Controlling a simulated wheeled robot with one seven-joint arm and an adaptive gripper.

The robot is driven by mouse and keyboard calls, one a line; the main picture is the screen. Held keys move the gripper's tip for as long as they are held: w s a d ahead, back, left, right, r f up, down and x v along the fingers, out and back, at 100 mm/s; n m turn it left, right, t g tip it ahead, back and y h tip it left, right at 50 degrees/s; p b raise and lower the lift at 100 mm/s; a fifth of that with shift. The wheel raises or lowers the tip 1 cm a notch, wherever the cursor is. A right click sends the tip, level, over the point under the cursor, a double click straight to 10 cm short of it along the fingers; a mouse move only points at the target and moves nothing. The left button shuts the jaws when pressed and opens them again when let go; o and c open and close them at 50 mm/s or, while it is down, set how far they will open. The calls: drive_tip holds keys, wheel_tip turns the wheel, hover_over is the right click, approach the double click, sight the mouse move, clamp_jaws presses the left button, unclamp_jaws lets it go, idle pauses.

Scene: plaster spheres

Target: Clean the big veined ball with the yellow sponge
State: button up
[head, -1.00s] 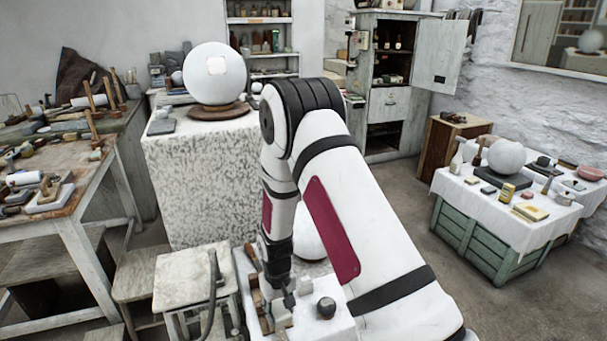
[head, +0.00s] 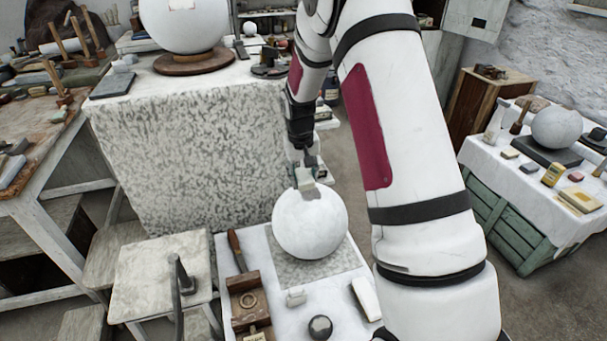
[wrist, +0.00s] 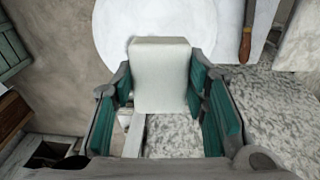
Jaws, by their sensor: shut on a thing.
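A big white ball with faint grey veins (head: 308,228) rests on a grey mat (head: 347,258) on the low white-topped table. My gripper (head: 304,165) is at its upper far side, shut on a pale cream block (head: 305,182). The block overlaps the ball's top in the head view; I cannot tell if they touch. In the wrist view the block (wrist: 160,75) sits between the teal finger pads, with the ball (wrist: 115,25) beyond it. The block looks off-white; I cannot tell that it is the yellow sponge.
A larger white ball (head: 187,25) stands on a wooden disc on the speckled plinth. Another ball (head: 557,128) and a yellow pad (head: 580,200) are on the right table. A wooden tool holder (head: 245,297) and dark knob (head: 320,327) lie near the veined ball.

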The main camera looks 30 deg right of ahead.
sight(306, 193)
drive_tip(key=shift+w+d+r, duration=0.1)
drive_tip(key=shift+d+r, duration=0.05)
drive_tip(key=shift+d, duration=0.3)
drive_tip(key=shift+w+d+f+b, duration=0.15)
drive_tip(key=shift+f+b, duration=0.5)
drive_tip(key=shift+f, duration=1)
drive_tip(key=shift+d+f+b, duration=0.15)
drive_tip(key=shift+f+b, duration=0.5)
drive_tip(key=shift+f, duration=1)
drive_tip(key=shift+f, duration=0.3)
drive_tip(key=shift+s, duration=0.5)
drive_tip(key=shift+s+a+f+p, duration=0.2)
drive_tip(key=shift+s+p, duration=0.2)
drive_tip(key=shift+s, duration=0.15)
drive_tip(key=shift+w+d+r+b, duration=0.15)
drive_tip(key=shift+w+b, duration=0.3)
drive_tip(key=shift+w, duration=0.25)
drive_tip(key=shift+w+d+r+b, duration=0.1)
drive_tip(key=shift+w+d+b, duration=0.1)
drive_tip(key=shift+w+b, duration=0.4)
drive_tip(key=shift+w+d+r+b, duration=0.15)
drive_tip(key=shift+w+b, duration=0.15)
drive_tip(key=shift+w, duration=0.55)
drive_tip(key=shift+s+f, duration=0.1)
